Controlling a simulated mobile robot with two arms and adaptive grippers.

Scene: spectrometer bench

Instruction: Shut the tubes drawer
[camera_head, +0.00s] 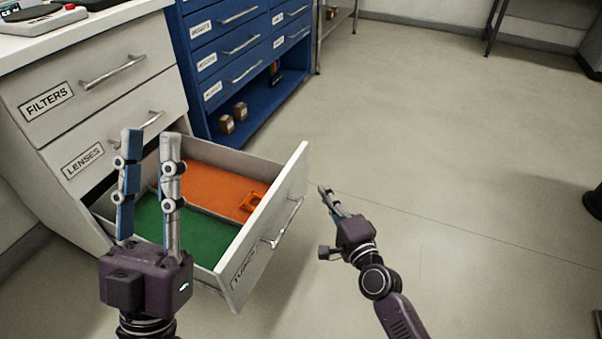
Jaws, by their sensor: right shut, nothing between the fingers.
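The tubes drawer (262,250) is pulled out from the bottom of the white cabinet. Its front panel carries a label and a metal bar handle (283,222). Inside are a green section (180,228), an orange section (208,190) and a small orange part (251,202). My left gripper (148,148) is open and empty, pointing up in front of the cabinet and covering part of the drawer's left side. My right gripper (325,190) is shut and empty, just right of the drawer front, apart from the handle in this view.
Above are the filters drawer (90,85) and the lenses drawer (120,145), both with bar handles. A blue cabinet (240,50) with an open lower shelf holding small brown boxes stands behind. The floor (450,150) to the right is clear.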

